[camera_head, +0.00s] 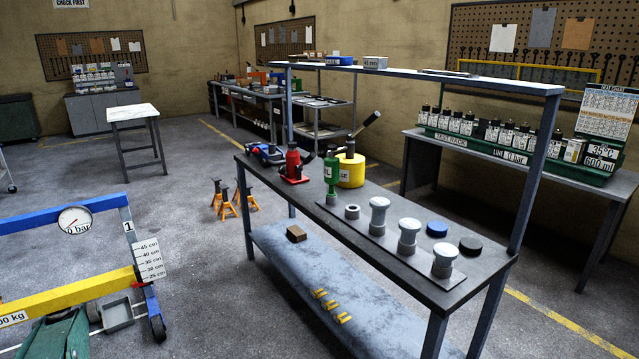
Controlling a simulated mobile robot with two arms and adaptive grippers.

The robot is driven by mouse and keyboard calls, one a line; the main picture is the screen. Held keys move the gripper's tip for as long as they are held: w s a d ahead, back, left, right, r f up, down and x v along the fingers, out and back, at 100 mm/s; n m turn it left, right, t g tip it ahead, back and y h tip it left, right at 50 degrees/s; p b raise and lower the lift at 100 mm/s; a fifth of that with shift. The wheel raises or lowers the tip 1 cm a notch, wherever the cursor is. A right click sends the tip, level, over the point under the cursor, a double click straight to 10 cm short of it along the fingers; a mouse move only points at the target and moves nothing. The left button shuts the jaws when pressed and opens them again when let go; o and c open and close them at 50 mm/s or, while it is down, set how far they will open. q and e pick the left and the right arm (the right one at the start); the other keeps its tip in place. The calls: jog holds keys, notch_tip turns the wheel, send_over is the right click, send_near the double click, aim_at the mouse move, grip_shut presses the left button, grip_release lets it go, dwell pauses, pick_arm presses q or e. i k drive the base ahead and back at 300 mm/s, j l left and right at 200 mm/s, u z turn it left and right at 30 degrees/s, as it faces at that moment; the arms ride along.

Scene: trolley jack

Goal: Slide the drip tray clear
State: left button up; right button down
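A small grey open tray (117,316), which looks like the drip tray, sits low at the lower left. A green object (62,338), possibly the trolley jack, stands left of the tray and is cut off by the bottom edge. Neither of my grippers is in view.
A grey workbench (400,262) with a red jack (293,164), a yellow cylinder (351,170) and several metal fittings fills the middle right. Orange axle stands (222,199) are on the floor left of it. The floor between frame and bench (205,270) is clear.

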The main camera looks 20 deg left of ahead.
aim_at(117, 314)
jog(key=i+j+u, duration=0.25)
jog(key=i+u, duration=0.15)
jog(key=i+j+u, duration=0.15)
jog(key=i+u, duration=0.65)
jog(key=i+l+u, duration=0.1)
jog(key=i+u, duration=0.3)
